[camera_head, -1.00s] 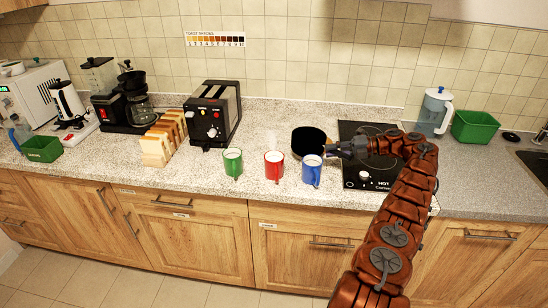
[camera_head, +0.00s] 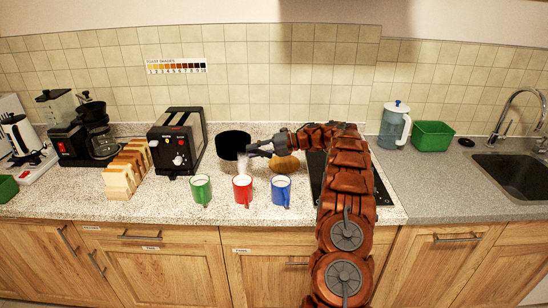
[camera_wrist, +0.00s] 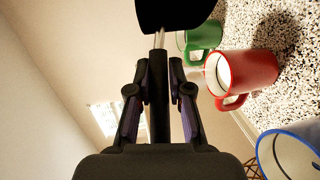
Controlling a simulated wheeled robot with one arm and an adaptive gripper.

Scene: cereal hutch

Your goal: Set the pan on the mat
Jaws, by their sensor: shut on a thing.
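The black pan (camera_head: 233,146) is at the back of the counter, right of the toaster and behind the red mug. It also shows at the top of the wrist view (camera_wrist: 175,12), with a short silver stem running to its black handle (camera_wrist: 159,115). My gripper (camera_head: 255,150) is shut on that handle; its fingers (camera_wrist: 158,100) lie on both sides of it. I cannot tell whether the pan's base touches the counter. A tan, rounded flat thing (camera_head: 286,163), perhaps the mat, lies behind the blue mug, partly hidden by my arm.
A toaster (camera_head: 178,143) and bread slices (camera_head: 125,170) are left. The hob (camera_head: 316,180) is mostly behind my arm. A jug (camera_head: 394,125) and green bin (camera_head: 433,135) stand right.

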